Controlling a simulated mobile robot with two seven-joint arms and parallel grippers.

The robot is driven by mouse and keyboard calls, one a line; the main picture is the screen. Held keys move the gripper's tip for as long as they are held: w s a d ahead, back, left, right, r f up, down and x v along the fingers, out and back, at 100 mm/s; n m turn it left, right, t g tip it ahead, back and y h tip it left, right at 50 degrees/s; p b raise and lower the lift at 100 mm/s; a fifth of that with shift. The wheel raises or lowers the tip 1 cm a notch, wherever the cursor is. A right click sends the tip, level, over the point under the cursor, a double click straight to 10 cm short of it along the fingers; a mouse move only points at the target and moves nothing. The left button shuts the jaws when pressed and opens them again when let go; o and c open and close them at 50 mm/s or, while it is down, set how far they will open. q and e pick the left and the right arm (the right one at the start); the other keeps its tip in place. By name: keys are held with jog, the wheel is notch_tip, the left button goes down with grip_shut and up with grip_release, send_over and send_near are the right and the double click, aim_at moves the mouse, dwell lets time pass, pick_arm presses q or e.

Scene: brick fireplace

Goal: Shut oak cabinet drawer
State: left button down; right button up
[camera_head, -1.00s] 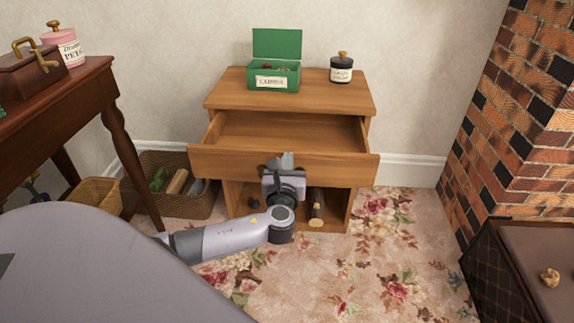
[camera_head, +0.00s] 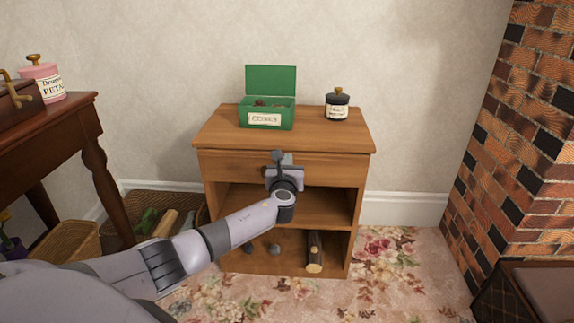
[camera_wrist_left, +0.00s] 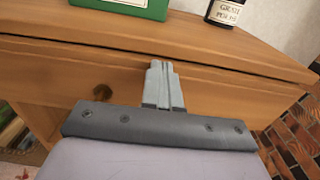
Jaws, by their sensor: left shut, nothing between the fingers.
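The oak cabinet (camera_head: 215,137) stands against the wall. Its drawer front (camera_head: 228,166) sits in line with the cabinet body under the top, and no drawer interior shows. In the left wrist view the drawer front (camera_wrist_left: 225,97) has a thin dark gap along its upper edge and a round brownish knob (camera_wrist_left: 102,92) on its left part. My left gripper (camera_head: 285,158) is shut and empty, with its fingertips at the middle of the drawer front. The fingers show together in the left wrist view (camera_wrist_left: 163,85); whether they touch the wood I cannot tell. My right gripper is out of view.
A green box (camera_head: 267,118) and a dark jar (camera_head: 337,106) stand on the cabinet top. A log (camera_head: 314,252) lies on the bottom shelf. A dark wooden table (camera_head: 60,130) stands left, a brick fireplace (camera_head: 520,150) right. Carpet is open right of the cabinet.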

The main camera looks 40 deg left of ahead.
pick_arm(q)
jog(key=shift+w+a+r, duration=0.25)
jog(key=shift+w+a, duration=0.05)
jog(key=shift+a, duration=0.1)
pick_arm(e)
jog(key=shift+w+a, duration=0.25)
